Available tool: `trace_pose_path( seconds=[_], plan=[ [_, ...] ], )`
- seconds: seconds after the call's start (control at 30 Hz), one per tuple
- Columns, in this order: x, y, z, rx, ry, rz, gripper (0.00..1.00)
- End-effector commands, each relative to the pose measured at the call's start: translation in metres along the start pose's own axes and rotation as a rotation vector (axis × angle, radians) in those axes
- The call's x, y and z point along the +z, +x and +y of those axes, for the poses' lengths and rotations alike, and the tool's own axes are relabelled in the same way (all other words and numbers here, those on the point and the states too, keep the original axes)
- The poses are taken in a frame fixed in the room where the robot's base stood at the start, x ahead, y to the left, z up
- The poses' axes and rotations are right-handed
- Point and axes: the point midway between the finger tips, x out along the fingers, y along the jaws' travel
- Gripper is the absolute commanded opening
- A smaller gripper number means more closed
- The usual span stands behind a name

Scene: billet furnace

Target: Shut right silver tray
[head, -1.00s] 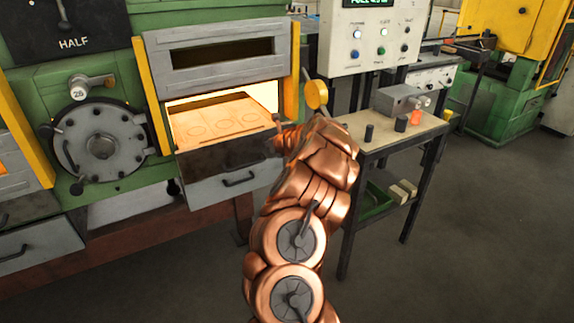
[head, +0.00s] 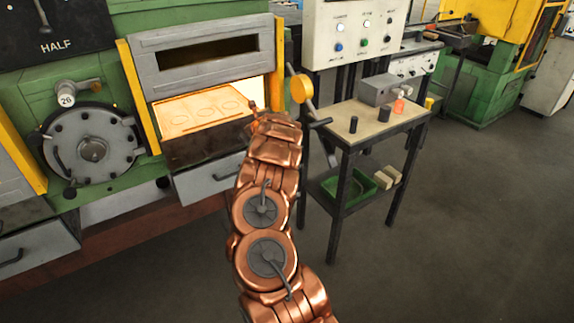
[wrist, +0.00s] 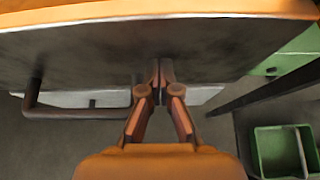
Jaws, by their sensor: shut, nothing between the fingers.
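The right silver tray (head: 205,182) is a grey drawer front with a dark bar handle, below the glowing furnace opening. It stands out from the furnace, and my arm covers its right end. In the wrist view the handle (wrist: 75,112) is left of my gripper (wrist: 160,72). My gripper is shut and empty, its fingertips at a dark metal face (wrist: 80,55) under an orange-lit ledge; I cannot tell whether they touch. In the head view my arm reaches to the right end of the opening, and the fingers are not clear there.
A side table (head: 345,122) with small blocks stands to the right, close to my arm, with a green bin (head: 352,186) below. A yellow round-ended lever (head: 301,89) juts near my wrist. Another silver drawer (head: 35,240) is at lower left. The floor at right is clear.

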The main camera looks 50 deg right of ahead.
Motion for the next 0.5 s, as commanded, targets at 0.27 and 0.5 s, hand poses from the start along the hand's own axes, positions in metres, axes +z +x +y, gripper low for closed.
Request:
trace_pose_path(
  seconds=[0.27, 0.5],
  plan=[
    [0.0122, 0.0008, 0.0045, -0.001, -0.003, -0.017, 0.0],
    [0.0145, -0.0002, 0.0055, -0.001, -0.005, -0.02, 0.0]
  ],
)
